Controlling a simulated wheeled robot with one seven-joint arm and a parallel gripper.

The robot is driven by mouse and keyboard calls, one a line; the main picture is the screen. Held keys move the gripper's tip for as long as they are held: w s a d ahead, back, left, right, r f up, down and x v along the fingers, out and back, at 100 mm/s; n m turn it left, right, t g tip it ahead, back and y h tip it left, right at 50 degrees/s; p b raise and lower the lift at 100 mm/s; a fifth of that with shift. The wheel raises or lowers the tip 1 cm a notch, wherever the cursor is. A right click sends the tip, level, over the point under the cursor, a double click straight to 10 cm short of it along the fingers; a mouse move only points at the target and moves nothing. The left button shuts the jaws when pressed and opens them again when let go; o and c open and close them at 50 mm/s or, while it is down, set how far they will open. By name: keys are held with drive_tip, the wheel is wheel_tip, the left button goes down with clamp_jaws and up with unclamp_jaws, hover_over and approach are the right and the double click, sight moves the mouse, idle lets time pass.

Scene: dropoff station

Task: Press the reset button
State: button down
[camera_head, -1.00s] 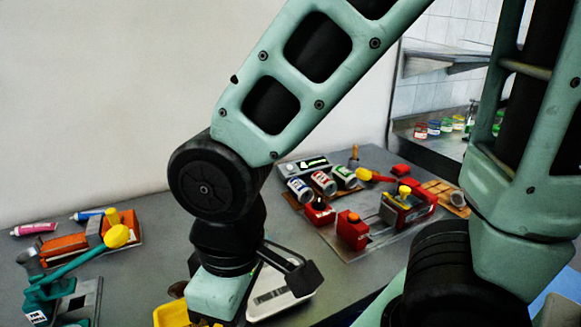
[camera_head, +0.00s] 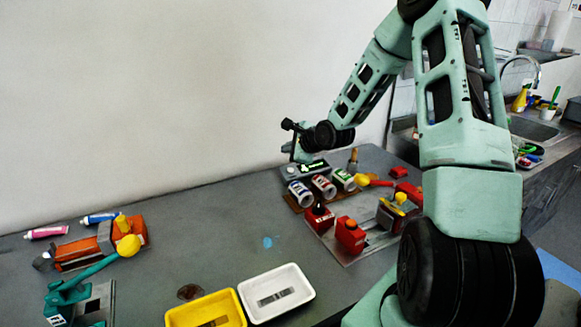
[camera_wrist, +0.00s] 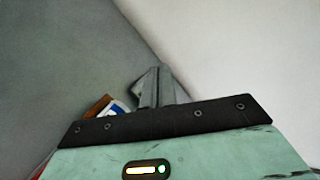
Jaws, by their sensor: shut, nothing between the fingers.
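A grey box (camera_head: 306,170) with a dark, green-lit display and a pale round spot on its left end stands at the back of the table. I see no readable reset label, so I cannot tell for sure which control is the reset button. A red box with a black top (camera_head: 319,217) and another red box (camera_head: 350,236) stand in front of it. My gripper (camera_wrist: 157,75) is shut and empty in the wrist view. In the head view its body is beside and above the grey box's left part; the fingertips are not clear there, nor is contact.
A yellow tray (camera_head: 205,308) and a white tray (camera_head: 277,292) are at the front. Orange and teal devices stand at left. The wall is close behind. The table's middle is largely clear.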

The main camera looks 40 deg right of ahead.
drive_tip(key=d, duration=0.1)
drive_tip(key=d+m, duration=0.1)
drive_tip(key=d+m+t, duration=0.1)
drive_tip(key=d, duration=0.1)
drive_tip(key=shift+s+d+r+h, duration=0.1)
drive_tip(key=shift+s+r+h, duration=0.15)
drive_tip(key=shift+h, duration=0.15)
drive_tip(key=shift+f, duration=0.2)
drive_tip(key=b, duration=0.8)
hover_over(290, 171)
drive_tip(key=s, duration=0.3)
wheel_tip(290, 171, down, 6)
drive_tip(key=shift+w+d+f, duration=0.1)
drive_tip(key=shift+w+f, duration=0.15)
drive_tip(key=shift+f, duration=0.3)
drive_tip(key=shift+w+d+f, duration=0.1)
drive_tip(key=shift+w+f, duration=0.15)
drive_tip(key=shift+f, duration=0.25)
drive_tip(key=shift+f, duration=0.1)
drive_tip(key=shift+w+f, duration=0.1)
drive_tip(key=shift+f, duration=0.2)
